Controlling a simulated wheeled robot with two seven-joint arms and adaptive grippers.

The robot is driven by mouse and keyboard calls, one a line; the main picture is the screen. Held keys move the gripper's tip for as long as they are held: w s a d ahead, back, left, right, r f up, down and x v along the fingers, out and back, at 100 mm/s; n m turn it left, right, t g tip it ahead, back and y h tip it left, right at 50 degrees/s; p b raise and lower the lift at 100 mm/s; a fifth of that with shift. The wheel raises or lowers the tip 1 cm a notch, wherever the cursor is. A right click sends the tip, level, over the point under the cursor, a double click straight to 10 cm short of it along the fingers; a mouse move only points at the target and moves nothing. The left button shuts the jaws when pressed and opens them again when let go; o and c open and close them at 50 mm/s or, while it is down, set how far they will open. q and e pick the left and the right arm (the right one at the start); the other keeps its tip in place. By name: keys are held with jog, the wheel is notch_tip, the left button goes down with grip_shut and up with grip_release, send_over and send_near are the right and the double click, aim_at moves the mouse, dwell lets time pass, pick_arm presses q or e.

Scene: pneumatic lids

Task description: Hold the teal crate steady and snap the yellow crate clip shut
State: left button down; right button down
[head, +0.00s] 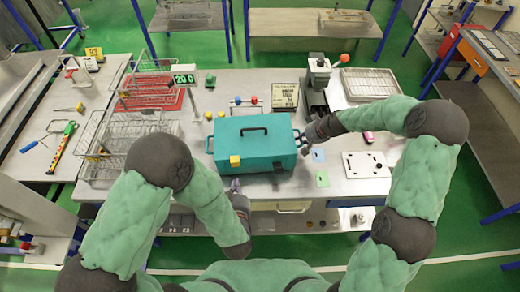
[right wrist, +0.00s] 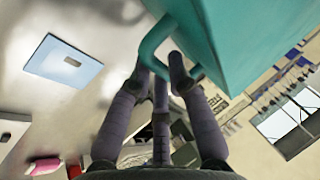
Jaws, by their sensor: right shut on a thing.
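The teal crate (head: 262,160) stands upright on the metal bench, with a dark handle on its lid and a side handle at each end. The yellow crate clip (head: 235,161) is on its front, left of the middle; whether it is latched is too small to tell. My right gripper (head: 301,139) is shut on the crate's right side handle, a teal loop (right wrist: 157,42) between its fingers in the right wrist view. My left gripper (head: 235,186) is just in front of the crate, below the clip and apart from it. Its fingers are small and partly hidden by its wrist.
Wire baskets (head: 112,150) stand left of the crate. A grey machine (head: 317,85) stands behind it to the right. A white plate (head: 366,165) and a blue card (head: 318,155), also in the right wrist view (right wrist: 63,62), lie to the right. Small coloured knobs are behind the crate.

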jog(key=shift+r, duration=0.1)
pick_arm(q)
jog(key=v, duration=1.1)
jog(key=shift+s, duration=0.25)
jog(key=shift+r, duration=0.1)
pick_arm(e)
jog(key=c, duration=1.1)
grip_release()
